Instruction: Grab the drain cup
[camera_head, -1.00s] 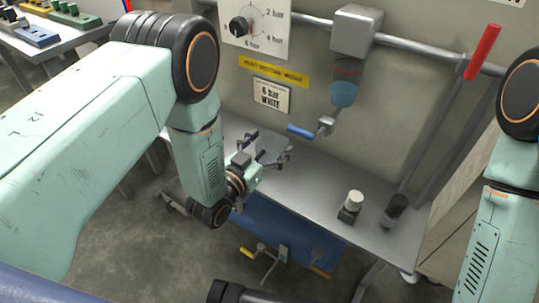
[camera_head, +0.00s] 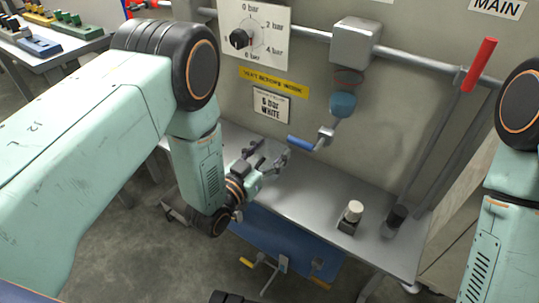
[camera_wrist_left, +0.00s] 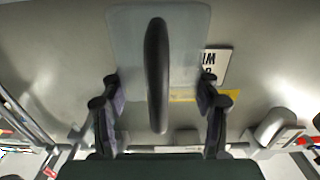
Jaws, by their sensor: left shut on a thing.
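In the left wrist view, the drain cup (camera_wrist_left: 185,45) is a pale, see-through cup with a long dark handle (camera_wrist_left: 157,80) facing the camera. My left gripper (camera_wrist_left: 160,88) has one finger on each side of it and is shut on it. In the head view, the left gripper (camera_head: 270,161) is over the back of the grey bench, in front of the panel and just left of the blue-handled valve lever (camera_head: 300,143). The cup is too small and covered to make out clearly there. My right gripper is out of view.
A filter bowl (camera_head: 342,104) hangs from the panel pipe above the lever.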

